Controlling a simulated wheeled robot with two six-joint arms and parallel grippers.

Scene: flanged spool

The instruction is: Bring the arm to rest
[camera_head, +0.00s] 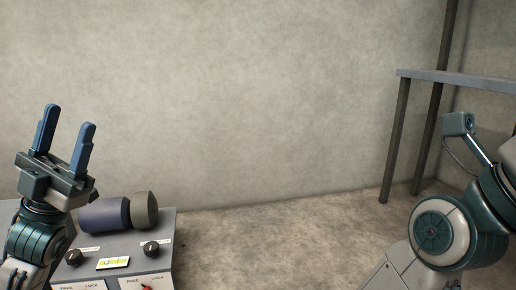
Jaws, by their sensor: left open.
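My left gripper (66,138) is at the far left with its two blue fingers pointing up. The fingers are apart and nothing is between them. A spool (103,215) with a dark blue body and a grey-green round end (145,210) lies on its side on a grey console, to the right of my left wrist. The gripper is above the spool and apart from it. My right arm is at the right edge; its gripper is not seen.
The grey console (160,262) at the lower left has black knobs (151,249), a small yellow display (113,262) and panels marked FREE and LOCK. A grey shelf (460,80) on dark legs stands at the right. The concrete floor between is clear before a bare wall.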

